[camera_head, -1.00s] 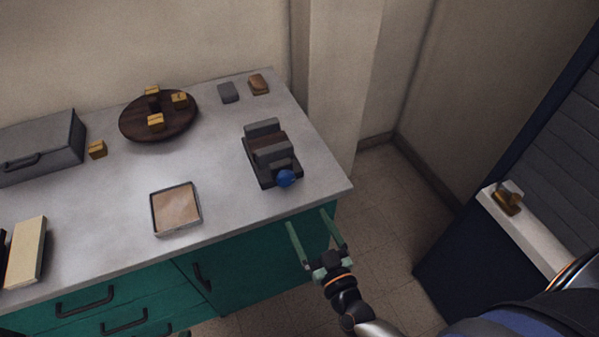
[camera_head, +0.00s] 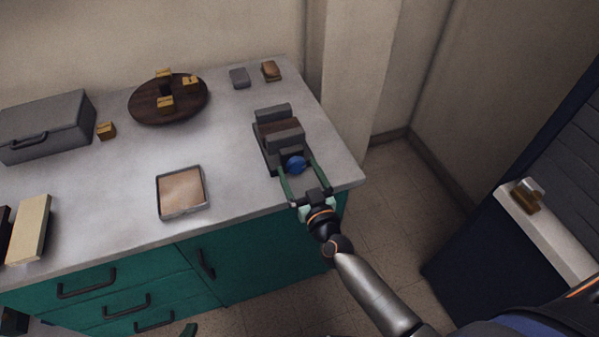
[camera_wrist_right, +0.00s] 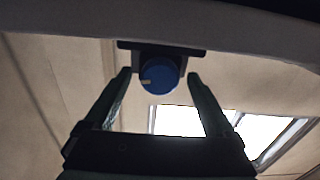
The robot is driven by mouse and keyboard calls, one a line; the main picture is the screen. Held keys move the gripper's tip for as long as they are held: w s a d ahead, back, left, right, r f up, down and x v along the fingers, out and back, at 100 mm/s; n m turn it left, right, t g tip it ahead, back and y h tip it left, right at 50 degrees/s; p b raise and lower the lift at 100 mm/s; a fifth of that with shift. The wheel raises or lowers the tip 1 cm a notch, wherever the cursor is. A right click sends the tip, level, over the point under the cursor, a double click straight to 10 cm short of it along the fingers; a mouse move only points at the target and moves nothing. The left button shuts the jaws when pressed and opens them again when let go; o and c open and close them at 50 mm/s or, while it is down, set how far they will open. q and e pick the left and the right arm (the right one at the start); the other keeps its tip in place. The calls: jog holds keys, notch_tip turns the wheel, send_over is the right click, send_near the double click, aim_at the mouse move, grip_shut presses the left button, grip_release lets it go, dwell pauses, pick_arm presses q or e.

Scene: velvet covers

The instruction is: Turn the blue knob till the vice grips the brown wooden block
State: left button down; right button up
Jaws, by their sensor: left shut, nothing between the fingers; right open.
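The grey vice (camera_head: 265,150) stands near the table's right edge. The brown wooden block (camera_head: 278,127) lies between its jaws; I cannot tell whether both jaws touch it. The blue knob (camera_head: 295,165) is on the vice's near end and shows in the right wrist view (camera_wrist_right: 158,77) with a pale mark at its left. My right gripper (camera_head: 296,166) is open, with one green finger on each side of the knob; in the wrist view its fingertips (camera_wrist_right: 159,75) flank it with gaps.
A shallow tray (camera_head: 182,192) lies left of the vice. A round dark board (camera_head: 140,112) with several small yellowish blocks, a grey case (camera_head: 45,128) and two small blocks, grey (camera_head: 239,78) and brown (camera_head: 270,71), are farther back. The tabletop around the tray is clear.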

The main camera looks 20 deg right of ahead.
jog(key=c, duration=1.4)
